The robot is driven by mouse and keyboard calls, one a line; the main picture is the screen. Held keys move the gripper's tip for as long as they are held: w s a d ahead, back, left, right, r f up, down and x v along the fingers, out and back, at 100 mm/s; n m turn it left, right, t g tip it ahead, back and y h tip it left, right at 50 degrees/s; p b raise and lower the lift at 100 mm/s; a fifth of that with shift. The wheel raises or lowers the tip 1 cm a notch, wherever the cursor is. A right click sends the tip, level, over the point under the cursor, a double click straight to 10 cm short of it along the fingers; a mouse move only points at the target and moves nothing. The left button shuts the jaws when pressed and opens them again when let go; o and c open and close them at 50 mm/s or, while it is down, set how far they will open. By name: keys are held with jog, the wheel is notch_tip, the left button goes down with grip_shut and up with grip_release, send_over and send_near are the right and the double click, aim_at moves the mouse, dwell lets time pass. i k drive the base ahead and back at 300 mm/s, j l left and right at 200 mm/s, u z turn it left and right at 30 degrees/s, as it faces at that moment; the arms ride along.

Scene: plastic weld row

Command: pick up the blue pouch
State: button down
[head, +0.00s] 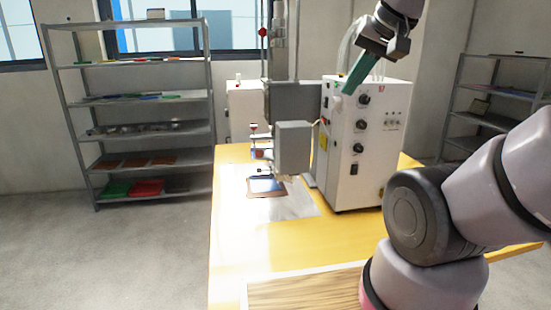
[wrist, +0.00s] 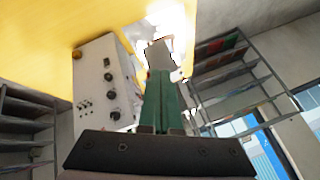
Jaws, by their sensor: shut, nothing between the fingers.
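A small flat blue piece, which looks like the blue pouch (head: 266,184), lies on a brown-edged plate under the welding head on the yellow table. Its far side is partly hidden by the machine. My gripper (head: 350,88) is high up in front of the white control box, well above and to the right of the pouch. Its green fingers (wrist: 160,75) are together and empty in the wrist view. I cannot make out the pouch in the wrist view.
The white control box (head: 358,150) and grey welding head (head: 293,147) stand on the yellow table (head: 235,240). A wooden board (head: 305,290) is at the near edge. A shelf (head: 130,64) stands back left, another (head: 490,88) at right. The table's front left is clear.

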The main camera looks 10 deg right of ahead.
aim_at(259, 184)
jog(key=k+j+u, duration=0.1)
jog(key=u, duration=0.3)
jog(key=k+j+u, duration=0.1)
jog(key=u, duration=0.3)
jog(key=j+u, duration=0.4)
jog(key=k+j+u, duration=0.1)
jog(key=u, duration=0.3)
jog(key=j+u, duration=0.15)
jog(key=u, duration=0.25)
jog(key=i+j+u, duration=0.15)
jog(key=u, duration=0.2)
jog(key=i+j+u, duration=0.1)
jog(key=u, duration=0.3)
jog(key=i+j, duration=0.15)
jog(key=i, duration=0.2)
jog(key=i+j+u, duration=0.1)
jog(key=i, duration=0.2)
jog(key=i+z, duration=0.3)
jog(key=z, duration=0.15)
jog(key=i+z, duration=0.3)
jog(key=z, duration=0.15)
jog(key=i+j+z, duration=0.1)
jog(key=i+z, duration=0.2)
jog(key=z, duration=0.15)
jog(key=i+l+z, duration=0.25)
jog(key=z, duration=0.2)
jog(key=i+z, duration=0.85)
jog(key=i+j+z, duration=0.2)
jog(key=i, duration=2.9)
jog(key=l, duration=0.1)
